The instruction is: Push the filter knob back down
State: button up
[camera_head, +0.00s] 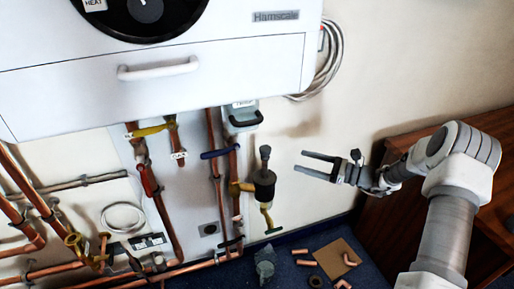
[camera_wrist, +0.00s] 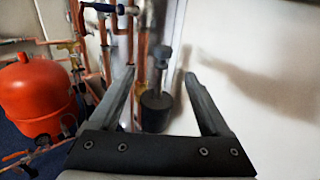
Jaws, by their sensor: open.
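The filter is a dark cylinder (camera_head: 264,184) on the copper pipework, with brass fittings at its side and below. Its grey knob (camera_head: 265,152) stands up above the body on a stem. My gripper (camera_head: 301,161) is open and empty, to the right of the knob at about its height, fingers pointing left. In the wrist view the knob (camera_wrist: 160,53) and the dark filter body (camera_wrist: 156,110) show between my open fingers (camera_wrist: 160,73), beyond their tips. No contact is visible.
A white boiler (camera_head: 200,80) hangs above. Copper pipes with coloured valve handles (camera_head: 217,153) run left of the filter. A red tank (camera_wrist: 35,97) stands left in the wrist view. Pipe fittings lie on a brown board (camera_head: 337,257) on the floor. A wooden desk (camera_head: 385,225) is at right.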

aim_at(265, 150)
jog(key=b+x, duration=0.3)
jog(key=x, duration=1.4)
jog(key=shift+w, duration=0.4)
grip_shut()
jog(key=shift+d+f, duration=0.1)
